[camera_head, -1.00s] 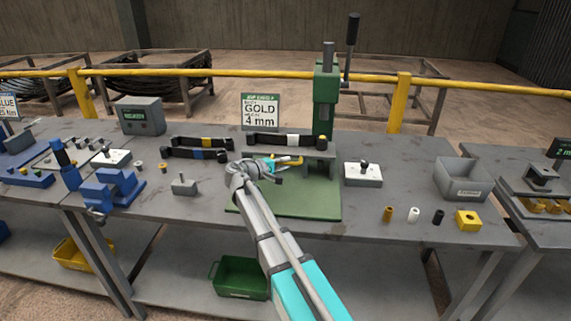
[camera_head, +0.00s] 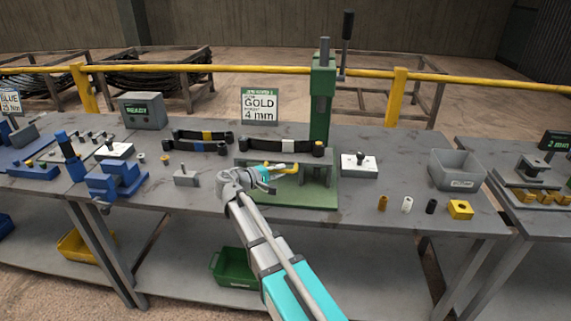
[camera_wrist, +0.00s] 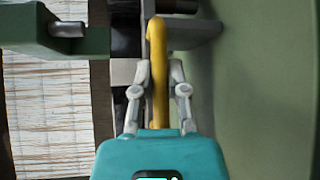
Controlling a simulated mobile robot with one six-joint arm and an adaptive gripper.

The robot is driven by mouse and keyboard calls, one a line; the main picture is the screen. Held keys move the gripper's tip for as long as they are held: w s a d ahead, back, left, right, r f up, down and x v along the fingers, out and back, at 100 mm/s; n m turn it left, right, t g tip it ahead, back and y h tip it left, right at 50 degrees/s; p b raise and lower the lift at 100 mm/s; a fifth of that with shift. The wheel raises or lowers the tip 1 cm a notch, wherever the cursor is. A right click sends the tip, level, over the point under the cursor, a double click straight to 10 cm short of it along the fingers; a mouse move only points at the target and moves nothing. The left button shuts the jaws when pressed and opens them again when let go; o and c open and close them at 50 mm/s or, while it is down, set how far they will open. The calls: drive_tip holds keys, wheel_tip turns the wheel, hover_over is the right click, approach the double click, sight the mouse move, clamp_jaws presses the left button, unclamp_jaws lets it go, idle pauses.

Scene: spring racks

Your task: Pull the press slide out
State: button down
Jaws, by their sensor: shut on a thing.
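The green press (camera_head: 322,98) stands at the back of the bench with its tall lever up. Its grey-green slide (camera_head: 312,161) juts from the press toward me and carries a dark strip spring (camera_head: 260,145) with a white band. The slide's yellow handle (camera_head: 287,167) is at its front. My gripper (camera_head: 272,178) is at this handle, left of the press. In the wrist view my gripper (camera_wrist: 160,72) is shut on the yellow handle (camera_wrist: 157,40), one finger on each side. The handle's far joint with the slide is partly hidden.
A blue vise (camera_head: 118,182) and a small grey block (camera_head: 186,177) are to the left. A white block with a black knob (camera_head: 359,164) and a grey bin (camera_head: 457,171) are to the right.

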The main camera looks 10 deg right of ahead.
drive_tip(key=s+a, duration=0.2)
drive_tip(key=s, duration=0.5)
drive_tip(key=shift+a, duration=0.15)
drive_tip(key=shift+f, duration=0.1)
drive_tip(key=c, duration=0.7)
unclamp_jaws()
drive_tip(key=shift+s+a, duration=0.15)
drive_tip(key=shift+c, duration=0.2)
drive_tip(key=shift+o, duration=0.5)
